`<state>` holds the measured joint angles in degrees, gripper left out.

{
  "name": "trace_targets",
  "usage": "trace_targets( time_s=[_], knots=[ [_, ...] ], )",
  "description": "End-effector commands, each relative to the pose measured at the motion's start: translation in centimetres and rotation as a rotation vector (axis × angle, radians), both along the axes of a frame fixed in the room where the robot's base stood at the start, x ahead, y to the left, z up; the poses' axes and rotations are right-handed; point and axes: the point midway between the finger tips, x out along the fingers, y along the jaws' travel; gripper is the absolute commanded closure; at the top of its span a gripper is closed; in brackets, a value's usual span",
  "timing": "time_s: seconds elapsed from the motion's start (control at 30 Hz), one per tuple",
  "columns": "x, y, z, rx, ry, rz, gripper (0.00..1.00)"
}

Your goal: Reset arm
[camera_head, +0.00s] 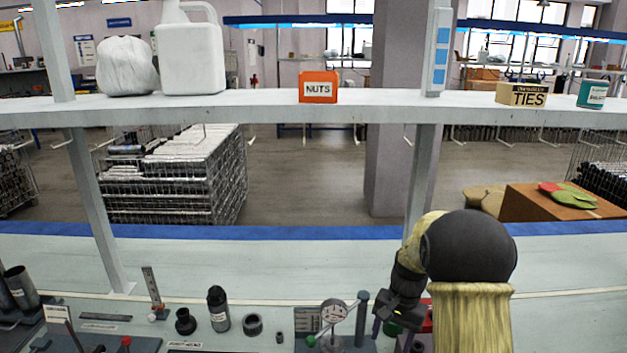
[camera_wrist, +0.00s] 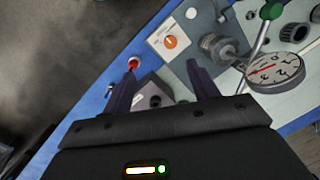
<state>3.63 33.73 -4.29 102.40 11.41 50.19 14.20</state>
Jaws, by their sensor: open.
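My gripper (camera_wrist: 160,88) is open and empty in the wrist view, its two dark fingers spread apart. Between and beyond the fingers lies a grey block with a dark round hole (camera_wrist: 152,100), below the gripper. In the head view my arm stands at the right of the bench and my gripper (camera_head: 392,310) hangs low over the bench, beside a dial gauge (camera_head: 334,312). The gauge also shows at the right of the wrist view (camera_wrist: 274,70). The fingertips are partly hidden in the head view.
A white shelf (camera_head: 250,108) spans the bench, carrying an orange NUTS box (camera_head: 318,88), a TIES box (camera_head: 522,95) and a white jug (camera_head: 190,58). Dark tube parts, including a bottle (camera_head: 218,310) and a ring (camera_head: 252,325), stand on the bench (camera_head: 250,265). The bench behind them is clear.

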Motion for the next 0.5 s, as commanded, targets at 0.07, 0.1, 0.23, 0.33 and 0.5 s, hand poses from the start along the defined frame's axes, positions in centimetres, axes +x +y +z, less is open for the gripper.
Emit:
trace_targets(
  time_s=[0.07,0.1,0.23,0.33,0.5],
  knots=[
    [-2.2,0.6,2.4,-0.019,-0.044,0.059,0.41],
    [-3.3,0.8,3.2,-0.029,-0.067,0.089,0.41],
    [-7.0,1.5,5.6,-0.064,-0.142,0.192,0.41],
    [-10.1,2.1,7.2,-0.09,-0.199,0.276,0.41],
    [-15.3,2.8,9.0,-0.133,-0.29,0.415,0.41]
  ],
)
